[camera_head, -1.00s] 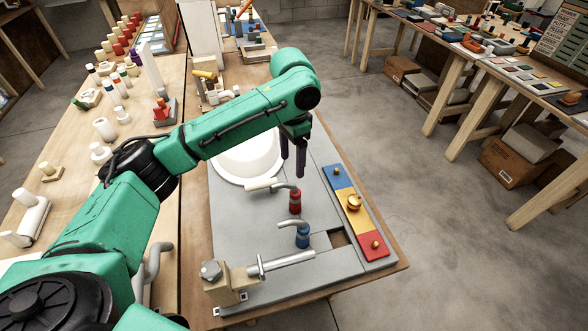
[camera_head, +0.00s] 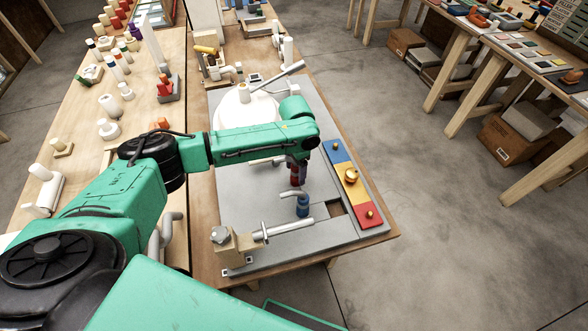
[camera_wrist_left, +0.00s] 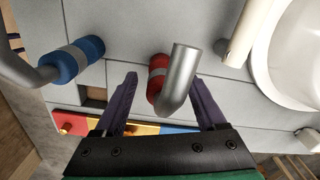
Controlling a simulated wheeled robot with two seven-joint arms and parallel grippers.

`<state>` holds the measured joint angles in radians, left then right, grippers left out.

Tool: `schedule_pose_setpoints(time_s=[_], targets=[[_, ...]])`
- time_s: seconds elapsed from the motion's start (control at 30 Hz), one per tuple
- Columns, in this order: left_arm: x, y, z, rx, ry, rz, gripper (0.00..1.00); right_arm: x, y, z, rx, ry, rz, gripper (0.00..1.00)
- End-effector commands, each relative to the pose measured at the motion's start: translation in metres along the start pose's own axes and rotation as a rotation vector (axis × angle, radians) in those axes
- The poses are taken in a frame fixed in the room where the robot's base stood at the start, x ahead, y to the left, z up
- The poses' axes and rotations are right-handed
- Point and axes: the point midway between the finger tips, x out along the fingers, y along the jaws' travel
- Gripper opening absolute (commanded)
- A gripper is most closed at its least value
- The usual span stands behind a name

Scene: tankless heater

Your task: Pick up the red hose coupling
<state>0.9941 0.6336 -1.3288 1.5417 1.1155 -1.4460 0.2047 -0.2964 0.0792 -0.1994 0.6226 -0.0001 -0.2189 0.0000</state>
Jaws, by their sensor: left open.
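The red hose coupling (camera_head: 295,180) stands on the grey board, mostly hidden under my left gripper (camera_head: 297,167) in the head view. The fingers are open, one on each side, with a visible gap on the left; I cannot tell whether the right one touches the pipe. My right gripper is not in view.
A blue coupling (camera_head: 303,207) with a bent pipe stands in front; it also shows in the left wrist view (camera_wrist_left: 84,52). A blue, yellow and red strip (camera_head: 351,182) lies along the right. A white round basin (camera_head: 240,108) is behind. A clamp-like fixture (camera_head: 233,245) stands at the front.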

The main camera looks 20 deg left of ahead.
Motion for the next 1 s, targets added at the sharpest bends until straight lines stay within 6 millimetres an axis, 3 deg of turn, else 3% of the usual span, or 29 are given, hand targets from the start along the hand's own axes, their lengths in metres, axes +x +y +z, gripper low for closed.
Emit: schedule_pose_setpoints(time_s=[0.03, 0.07, 0.23, 0.57, 0.73, 0.87, 1.0], targets=[[0.0, 0.0, 0.0, 0.0, 0.0, 0.0, 0.73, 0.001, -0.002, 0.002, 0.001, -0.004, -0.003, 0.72], [0.0, 0.0, 0.0, 0.0, 0.0, 0.0, 0.65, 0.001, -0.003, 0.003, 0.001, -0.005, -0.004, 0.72], [0.0, 0.0, 0.0, 0.0, 0.0, 0.0, 0.0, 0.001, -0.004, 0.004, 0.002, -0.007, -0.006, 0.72], [-0.001, 0.0, 0.0, 0.0, 0.001, 0.0, 0.0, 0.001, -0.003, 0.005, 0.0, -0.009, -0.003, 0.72], [-0.013, 0.0, -0.001, 0.001, 0.003, 0.0, 0.0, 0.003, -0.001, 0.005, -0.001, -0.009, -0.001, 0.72], [-0.039, -0.001, -0.001, 0.0, 0.006, -0.001, 0.0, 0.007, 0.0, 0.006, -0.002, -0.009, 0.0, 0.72], [-0.087, -0.001, -0.002, 0.002, 0.01, -0.003, 0.0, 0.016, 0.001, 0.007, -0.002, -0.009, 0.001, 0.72]])
